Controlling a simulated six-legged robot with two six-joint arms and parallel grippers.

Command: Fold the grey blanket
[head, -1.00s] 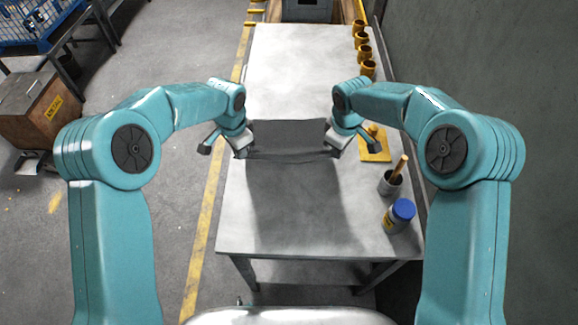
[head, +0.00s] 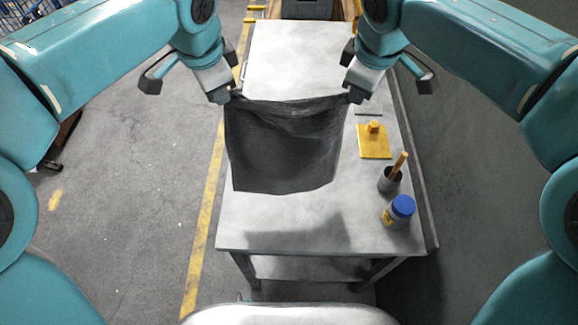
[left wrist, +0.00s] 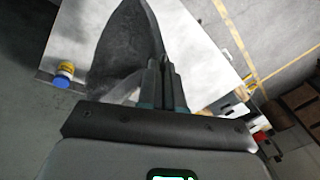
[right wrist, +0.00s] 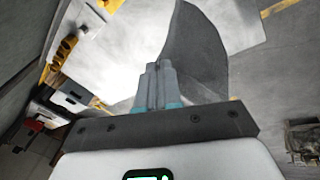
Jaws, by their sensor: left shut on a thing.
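The grey blanket (head: 285,150) hangs as a dark sheet above the work table (head: 300,65), held by its two upper corners. My left gripper (head: 231,95) is shut on the left corner, and my right gripper (head: 353,92) is shut on the right corner. The upper edge between them is stretched nearly straight, and the lower part hangs free with soft creases. In the left wrist view the blanket (left wrist: 128,42) runs away from the closed fingers. In the right wrist view the blanket (right wrist: 197,50) also hangs from the closed fingertips.
On the table's right side are a yellow plate with a knob (head: 374,148), a grey pot with a wooden handle (head: 390,181) and a blue-lidded jar (head: 400,209). A wall (head: 480,160) stands to the right. The table front is clear, with a shadow on it.

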